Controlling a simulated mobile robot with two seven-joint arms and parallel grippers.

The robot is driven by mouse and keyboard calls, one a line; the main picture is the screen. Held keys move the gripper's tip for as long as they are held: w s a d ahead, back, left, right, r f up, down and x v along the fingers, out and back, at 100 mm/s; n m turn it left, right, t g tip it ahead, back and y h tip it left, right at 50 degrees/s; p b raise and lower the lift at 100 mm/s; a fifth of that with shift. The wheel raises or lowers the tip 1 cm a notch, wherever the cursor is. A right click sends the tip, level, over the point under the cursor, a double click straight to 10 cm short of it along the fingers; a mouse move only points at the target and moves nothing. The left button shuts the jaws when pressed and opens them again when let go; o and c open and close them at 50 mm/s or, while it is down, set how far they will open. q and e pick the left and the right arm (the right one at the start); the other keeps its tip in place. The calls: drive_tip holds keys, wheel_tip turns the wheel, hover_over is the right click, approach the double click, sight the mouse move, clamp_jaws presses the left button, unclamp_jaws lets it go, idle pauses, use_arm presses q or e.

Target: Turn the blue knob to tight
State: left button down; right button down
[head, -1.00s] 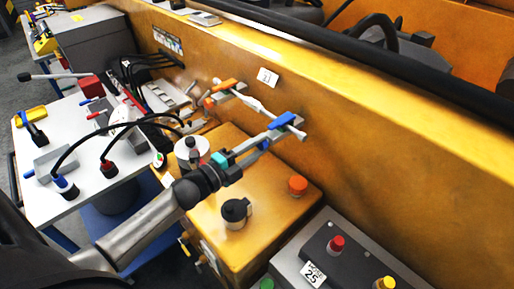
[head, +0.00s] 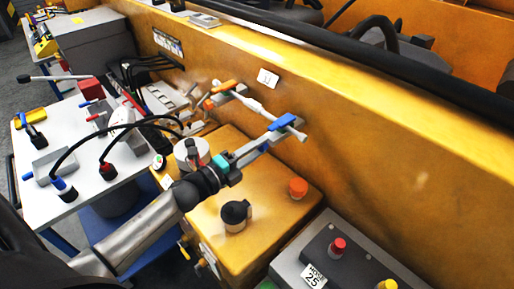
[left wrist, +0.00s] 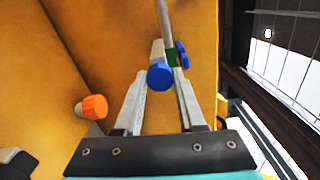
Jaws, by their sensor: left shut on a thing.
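The blue knob (head: 287,121) is a bar-like handle on a thin grey rod beside the yellow wall. In the left wrist view the blue knob (left wrist: 160,77) shows its round end between the finger tips, with a second blue part and a green band behind it. My left gripper (head: 272,138) reaches it from the lower left and is shut on it. The left gripper's fingers (left wrist: 160,85) lie on both sides of the knob. The exact contact is partly hidden. My right gripper is not in view.
An orange handle (head: 223,87) sits on the same rod, farther back. A yellow box (head: 268,222) below carries an orange knob (head: 298,187) and a black-topped knob (head: 236,212). A grey button panel (head: 318,250) stands at front right. A cluttered white table (head: 110,185) is at left.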

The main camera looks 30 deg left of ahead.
use_arm(q)
drive_tip(key=c, duration=0.5)
unclamp_jaws()
drive_tip(key=shift+s, duration=0.1)
drive_tip(key=b+v, duration=0.2)
drive_tip(key=v, duration=1.3)
drive_tip(key=shift+a, duration=0.1)
drive_tip(key=shift+s, duration=0.1)
